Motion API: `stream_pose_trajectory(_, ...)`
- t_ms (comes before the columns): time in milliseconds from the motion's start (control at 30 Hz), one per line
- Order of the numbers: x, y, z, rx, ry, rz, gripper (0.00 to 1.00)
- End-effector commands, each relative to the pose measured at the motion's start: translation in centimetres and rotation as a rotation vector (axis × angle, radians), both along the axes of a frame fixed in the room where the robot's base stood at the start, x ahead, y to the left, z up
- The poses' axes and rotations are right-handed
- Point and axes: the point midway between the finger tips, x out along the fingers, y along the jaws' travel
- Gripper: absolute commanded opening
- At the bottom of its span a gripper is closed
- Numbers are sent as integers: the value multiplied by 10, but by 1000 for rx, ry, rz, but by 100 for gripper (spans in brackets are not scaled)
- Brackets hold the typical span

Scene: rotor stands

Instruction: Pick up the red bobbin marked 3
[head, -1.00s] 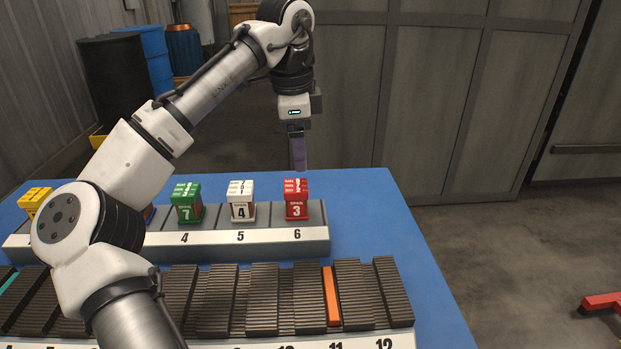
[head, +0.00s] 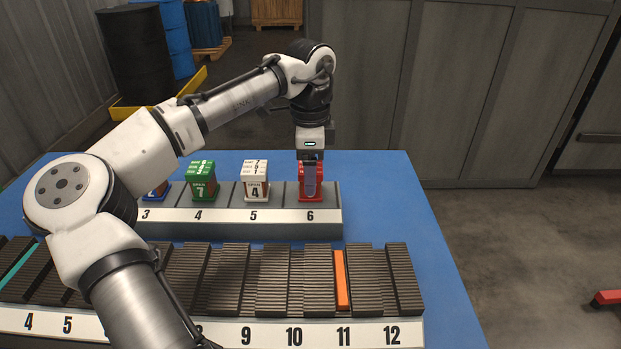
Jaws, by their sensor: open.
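The red bobbin (head: 311,197) stands upright at position 6, the right end of the grey rear stand (head: 279,217). My gripper (head: 311,186) points straight down at this bobbin. Its open fingers reach down over the bobbin and hide the bobbin's front number and much of its top. Whether the fingers touch the bobbin cannot be told from this view.
A white bobbin (head: 254,180) marked 4 stands at position 5. A green bobbin (head: 201,181) marked 7 stands at position 4. A blue bobbin (head: 156,193) at position 3 is partly hidden by my arm. A long dark slotted rack (head: 290,275) lies in front, with an orange piece (head: 342,280) near 11.

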Motion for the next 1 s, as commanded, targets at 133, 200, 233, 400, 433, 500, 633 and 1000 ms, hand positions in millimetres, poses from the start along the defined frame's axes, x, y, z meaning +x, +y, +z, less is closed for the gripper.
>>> stream_pose_trajectory(133,1,0,-20,3,0,1,73)
stream_pose_trajectory(200,1,-1,-28,2,-1,0,73)
stream_pose_trajectory(233,1,-1,-30,2,-1,0,73)
stream_pose_trajectory(400,1,-1,-35,-1,-3,1,73)
stream_pose_trajectory(433,1,-1,-35,-1,-3,1,73)
stream_pose_trajectory(500,1,-1,-34,-1,-2,1,73)
stream_pose_trajectory(633,1,-1,-34,-1,-2,1,57)
stream_pose_trajectory(1000,1,-1,-34,-1,-3,1,16)
